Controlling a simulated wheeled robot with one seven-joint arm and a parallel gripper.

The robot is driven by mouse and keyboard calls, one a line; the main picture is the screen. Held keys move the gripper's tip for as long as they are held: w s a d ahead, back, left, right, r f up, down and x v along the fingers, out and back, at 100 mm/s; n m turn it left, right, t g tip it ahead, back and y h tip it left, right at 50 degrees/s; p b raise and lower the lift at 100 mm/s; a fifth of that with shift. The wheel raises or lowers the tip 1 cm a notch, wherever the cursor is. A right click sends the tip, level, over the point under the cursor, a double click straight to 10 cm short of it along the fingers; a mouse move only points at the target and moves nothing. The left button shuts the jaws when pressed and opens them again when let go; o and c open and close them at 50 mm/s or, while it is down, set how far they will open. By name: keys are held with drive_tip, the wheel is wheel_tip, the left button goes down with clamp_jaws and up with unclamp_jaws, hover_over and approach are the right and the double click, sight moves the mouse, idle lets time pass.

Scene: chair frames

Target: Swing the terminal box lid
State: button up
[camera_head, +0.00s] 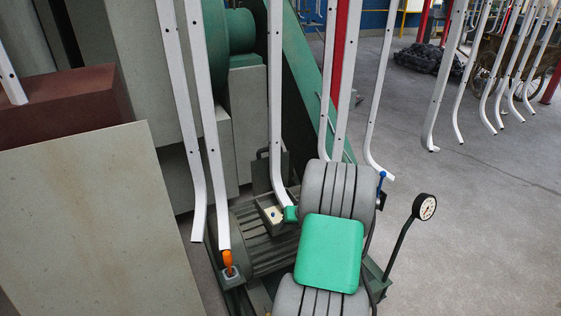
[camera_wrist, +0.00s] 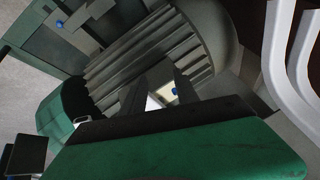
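The terminal box (camera_head: 271,214) sits on top of a ribbed grey motor (camera_head: 262,243). Its pale inside and a blue dot show. A dark upright plate with a small handle, which looks like the lid (camera_head: 268,168), stands behind the box in the head view. In the wrist view, my gripper (camera_wrist: 160,88) has two dark fingers spread apart, with nothing seen held. Part of the pale box (camera_wrist: 168,94) shows between and beyond them. I cannot tell whether a finger touches it. My gripper's green body hides the lower part of the wrist view.
White curved chair frames (camera_head: 276,110) hang around the motor, one very close to the box. A gauge on a stalk (camera_head: 425,207) stands at the right. An orange-tipped lever (camera_head: 228,262) is at the lower left. Open floor (camera_head: 480,220) lies to the right.

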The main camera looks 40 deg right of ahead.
drive_tip(key=w+d+r+n+t+h, duration=0.2)
drive_tip(key=w+d+r+t, duration=0.3)
drive_tip(key=w+r, duration=0.5)
drive_tip(key=n+t+h, duration=0.2)
drive_tip(key=t, duration=0.1)
approach(270, 149)
drive_tip(key=shift+w+d, duration=0.15)
drive_tip(key=shift+w, duration=0.35)
drive_tip(key=p+x, duration=0.1)
drive_tip(key=x, duration=0.7)
drive_tip(key=shift+f, duration=0.15)
drive_tip(key=shift+c, duration=0.2)
drive_tip(key=shift+s, duration=0.1)
clamp_jaws()
drive_tip(key=c, duration=0.7)
unclamp_jaws()
drive_tip(key=o, duration=0.5)
drive_tip(key=shift+c, duration=0.2)
